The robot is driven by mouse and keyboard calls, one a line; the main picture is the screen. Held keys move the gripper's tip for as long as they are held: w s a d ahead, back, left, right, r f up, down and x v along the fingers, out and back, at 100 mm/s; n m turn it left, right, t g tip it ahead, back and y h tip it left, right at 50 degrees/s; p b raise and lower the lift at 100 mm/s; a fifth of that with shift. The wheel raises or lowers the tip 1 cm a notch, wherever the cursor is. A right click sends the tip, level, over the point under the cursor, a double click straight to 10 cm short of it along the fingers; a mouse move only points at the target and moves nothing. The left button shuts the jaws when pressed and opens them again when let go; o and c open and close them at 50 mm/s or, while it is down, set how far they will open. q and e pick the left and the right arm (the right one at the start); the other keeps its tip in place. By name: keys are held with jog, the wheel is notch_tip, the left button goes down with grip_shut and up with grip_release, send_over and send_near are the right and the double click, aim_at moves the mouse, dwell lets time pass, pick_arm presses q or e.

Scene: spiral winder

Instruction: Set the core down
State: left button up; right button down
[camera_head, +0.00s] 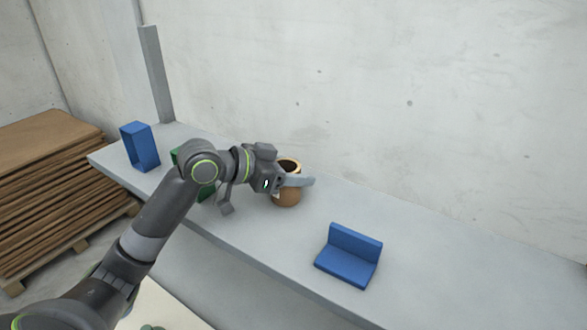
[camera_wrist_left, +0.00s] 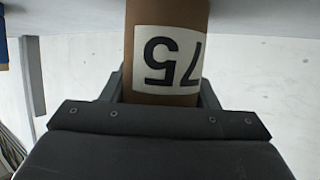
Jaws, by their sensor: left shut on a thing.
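The core is a brown cardboard tube (camera_head: 287,194) with a dark open top, standing upright at the grey shelf (camera_head: 420,230). In the wrist view the core (camera_wrist_left: 170,100) shows a white label reading 75, upside down. My left gripper (camera_head: 292,181) is shut on the core, with a finger on each side of it. In the wrist view my left gripper (camera_wrist_left: 165,90) shows its fingers beside the tube. Whether the core's base touches the shelf is hard to tell. My right gripper is not in view.
A blue L-shaped bracket (camera_head: 348,257) sits on the shelf to the right. A blue open frame (camera_head: 140,146) stands at the left end, with a green object (camera_head: 206,192) partly behind my arm. A grey post (camera_head: 156,75) and a wall stand behind. Stacked brown boards (camera_head: 50,185) are at far left.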

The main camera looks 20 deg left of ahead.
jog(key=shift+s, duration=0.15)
pick_arm(q)
jog(key=o, duration=0.5)
jog(key=shift+w+f, duration=0.1)
jog(key=shift+f, duration=0.05)
jog(key=o, duration=0.5)
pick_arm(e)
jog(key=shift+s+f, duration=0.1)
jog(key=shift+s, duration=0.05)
pick_arm(q)
jog(key=shift+r, duration=0.25)
jog(key=shift+s+a, duration=0.35)
jog(key=shift+s, duration=0.05)
jog(key=shift+b+v, duration=1.1)
jog(key=shift+v, duration=3)
jog(key=shift+p+v, duration=0.3)
jog(key=shift+v, duration=1.05)
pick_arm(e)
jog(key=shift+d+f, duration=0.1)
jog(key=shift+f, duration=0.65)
